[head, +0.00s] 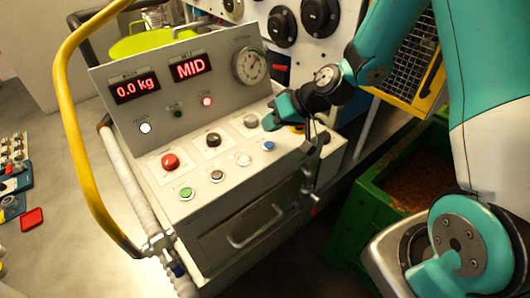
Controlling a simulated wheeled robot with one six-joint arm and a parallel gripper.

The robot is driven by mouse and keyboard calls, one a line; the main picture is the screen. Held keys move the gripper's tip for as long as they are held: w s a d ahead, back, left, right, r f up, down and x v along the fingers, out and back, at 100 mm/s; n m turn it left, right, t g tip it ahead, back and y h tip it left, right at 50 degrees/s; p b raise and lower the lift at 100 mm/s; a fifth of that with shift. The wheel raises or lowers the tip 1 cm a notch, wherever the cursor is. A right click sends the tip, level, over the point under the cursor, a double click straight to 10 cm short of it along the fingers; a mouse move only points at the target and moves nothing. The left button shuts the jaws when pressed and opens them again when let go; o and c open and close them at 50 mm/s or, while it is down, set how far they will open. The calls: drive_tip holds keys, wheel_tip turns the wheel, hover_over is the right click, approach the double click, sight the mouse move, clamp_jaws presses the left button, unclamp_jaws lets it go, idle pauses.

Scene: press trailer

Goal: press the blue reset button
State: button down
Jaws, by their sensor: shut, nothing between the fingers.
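The blue button (268,146) is a small round cap at the right end of the front row on the grey control panel (225,210). Its top is in plain sight. My gripper (269,122) reaches in from the right, teal and dark, with its fingers shut and empty. In the picture its tips show just above the blue button, beside a grey knob (251,121). The tips look apart from the button; their exact height over the panel I cannot tell.
A red mushroom button (170,162) and a black knob (213,139) sit behind. Displays read "0.0 kg" and "MID". A yellow rail (72,120) curves at left; a green crate (375,205) stands right.

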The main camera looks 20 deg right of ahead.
sight(270, 143)
drive_tip(key=shift+f+b, duration=0.95)
drive_tip(key=shift+f, duration=0.5)
drive_tip(key=shift+f, duration=0.15)
idle(0.7)
drive_tip(key=shift+w+f+b, duration=0.2)
drive_tip(key=shift+f+b, duration=0.05)
drive_tip(key=shift+b, duration=0.15)
drive_tip(key=shift+f+b, duration=0.4)
drive_tip(key=shift+b, duration=0.05)
idle(0.4)
drive_tip(key=shift+r, duration=0.1)
drive_tip(key=shift+r+p, duration=0.6)
drive_tip(key=shift+r, duration=0.1)
wheel_tip(270, 143, up, 5)
drive_tip(key=p, duration=0.3)
drive_tip(key=shift+p, duration=0.3)
